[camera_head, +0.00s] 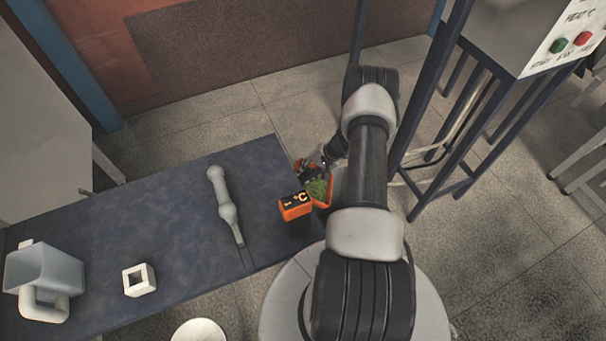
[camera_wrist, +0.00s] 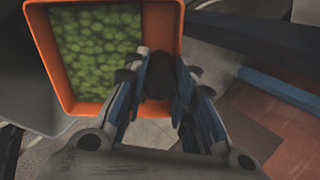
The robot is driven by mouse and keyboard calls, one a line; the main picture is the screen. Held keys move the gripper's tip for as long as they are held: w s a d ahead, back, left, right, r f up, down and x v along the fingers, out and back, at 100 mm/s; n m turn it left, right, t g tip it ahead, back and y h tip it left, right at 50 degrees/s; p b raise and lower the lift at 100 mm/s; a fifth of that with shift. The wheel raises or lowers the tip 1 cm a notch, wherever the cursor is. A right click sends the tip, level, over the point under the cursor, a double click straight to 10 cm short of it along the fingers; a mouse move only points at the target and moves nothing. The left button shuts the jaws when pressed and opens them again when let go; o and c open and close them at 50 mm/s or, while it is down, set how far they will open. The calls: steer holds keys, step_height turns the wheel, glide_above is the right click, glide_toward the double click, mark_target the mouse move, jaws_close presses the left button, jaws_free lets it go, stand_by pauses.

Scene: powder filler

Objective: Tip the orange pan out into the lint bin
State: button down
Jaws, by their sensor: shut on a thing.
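The orange pan (camera_wrist: 98,106) fills the upper left of the wrist view, with many green pellets lying in it. My gripper (camera_wrist: 166,75) is shut on its right wall in that view. In the head view the pan (camera_head: 329,192) shows in part beyond the right edge of the blue table, green contents facing up. My gripper (camera_head: 318,160) is at its far side, partly hidden by my arm. Whether the pan is tilted is hard to tell. I cannot pick out the lint bin for sure; my arm hides much of the floor around the pan.
A black and orange device marked °C (camera_head: 296,207) stands at the right edge of the blue table (camera_head: 170,225), close to the pan. A grey baluster-shaped tool (camera_head: 223,198), a white square block (camera_head: 139,280) and a grey jug (camera_head: 45,272) are on the table. A framed machine (camera_head: 500,45) stands right.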

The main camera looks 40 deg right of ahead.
steer(key=s+d+r+t+y+b, duration=0.2)
steer(key=s+d+t+y+b, duration=0.2)
steer(key=b, duration=0.3)
steer(key=shift+s+d+t, duration=0.25)
steer(key=shift+s+t, duration=0.15)
steer(key=shift+s, duration=0.15)
steer(key=shift+r, duration=0.15)
stand_by(1.5)
steer(key=shift+r+g+h+p, duration=1)
steer(key=shift+g+h+p, duration=0.5)
steer(key=shift+p, duration=1.5)
steer(key=shift+r+g+h+p, duration=1.1)
steer(key=shift+g+p, duration=0.6)
steer(key=shift+p, duration=1.25)
steer(key=shift+r+g+h+p, duration=0.85)
steer(key=shift+g+h+p, duration=0.7)
steer(key=shift+p, duration=1.45)
